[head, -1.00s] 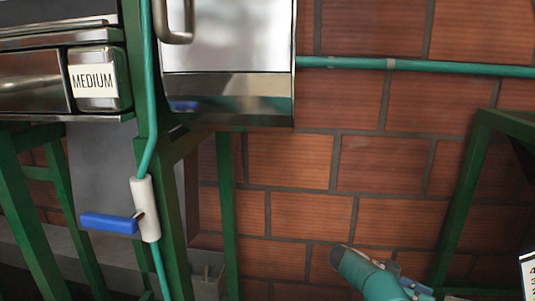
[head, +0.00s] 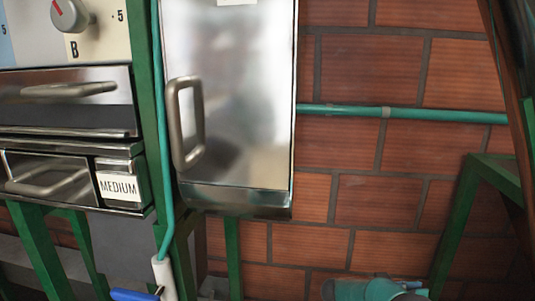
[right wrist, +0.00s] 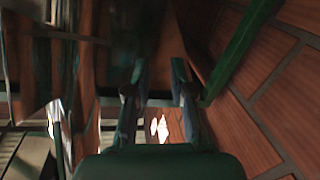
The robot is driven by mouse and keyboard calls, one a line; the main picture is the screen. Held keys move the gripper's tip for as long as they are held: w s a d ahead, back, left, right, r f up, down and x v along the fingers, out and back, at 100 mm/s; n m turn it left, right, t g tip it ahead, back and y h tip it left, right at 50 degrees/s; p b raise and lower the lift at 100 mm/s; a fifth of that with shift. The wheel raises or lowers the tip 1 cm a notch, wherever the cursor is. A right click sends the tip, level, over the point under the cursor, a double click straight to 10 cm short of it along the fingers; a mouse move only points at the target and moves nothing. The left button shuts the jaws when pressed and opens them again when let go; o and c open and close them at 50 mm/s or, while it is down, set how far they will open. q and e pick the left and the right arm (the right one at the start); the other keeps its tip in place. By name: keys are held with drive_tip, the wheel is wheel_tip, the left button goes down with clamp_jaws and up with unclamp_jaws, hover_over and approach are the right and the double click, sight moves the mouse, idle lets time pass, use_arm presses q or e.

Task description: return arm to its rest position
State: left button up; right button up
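My right gripper (head: 405,291) shows at the bottom edge of the head view, right of centre, with its teal arm section to its left. It is partly cut off by the frame edge. In the right wrist view, its two dark fingers (right wrist: 158,75) stand apart with a gap between them. Nothing is held between them, so it is open and empty. It is in front of the brick wall (head: 390,205), below and to the right of the metal cabinet (head: 235,90). My left gripper is not in view.
A blue valve lever (head: 132,295) sits on a pale valve body (head: 165,277) at the lower left. Steel drawers (head: 70,100) with a MEDIUM label (head: 119,187) and a dial (head: 72,14) are at left. A green frame (head: 462,215) stands at right. A teal pipe (head: 420,114) crosses the wall.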

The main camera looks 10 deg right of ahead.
drive_tip(key=w+a+f+n+t+y+p, duration=0.2)
drive_tip(key=w+a+n+t+y+p, duration=0.35)
drive_tip(key=a+n+t, duration=0.55)
drive_tip(key=s+a+f+n+t+y+p, duration=0.2)
drive_tip(key=s+a+f+y+p, duration=0.15)
drive_tip(key=a+f+y, duration=0.4)
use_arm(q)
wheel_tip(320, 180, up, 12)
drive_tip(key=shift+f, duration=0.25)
use_arm(e)
drive_tip(key=s+a+f+n+g+y, duration=0.1)
drive_tip(key=s+a+g+y, duration=0.3)
drive_tip(key=s+a, duration=0.5)
drive_tip(key=s+a+f+n+g+y, duration=0.1)
drive_tip(key=s+a+f+g+y, duration=0.2)
drive_tip(key=s+a, duration=0.7)
drive_tip(key=s+g+y, duration=0.1)
drive_tip(key=s, duration=0.5)
drive_tip(key=shift+s+a+f+g, duration=0.3)
drive_tip(key=shift+s+f+g, duration=0.05)
drive_tip(key=shift+f+g, duration=0.05)
